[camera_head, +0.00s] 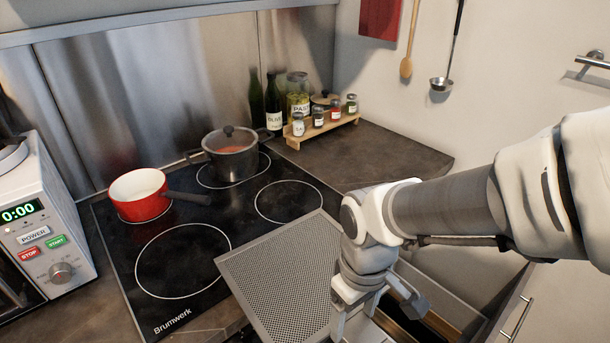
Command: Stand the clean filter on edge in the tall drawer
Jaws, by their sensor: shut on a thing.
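The filter (280,275) is a flat, grey, perforated metal panel with a plain rim. It is tilted and overlaps the front right corner of the cooktop in the picture. My gripper (352,322) is at the filter's right side, pointing down, and is shut on it. The fingertips and the exact grip are partly hidden at the lower edge. An open drawer (440,297) with light walls shows below and to the right of my gripper. Its inside is mostly hidden by my arm and gripper.
A red saucepan (138,195) and a dark lidded pot (231,155) stand on the black cooktop (180,295). A spice rack (322,130) and bottles stand behind. A white microwave (45,225) is at left. The counter (385,155) right of the cooktop is clear.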

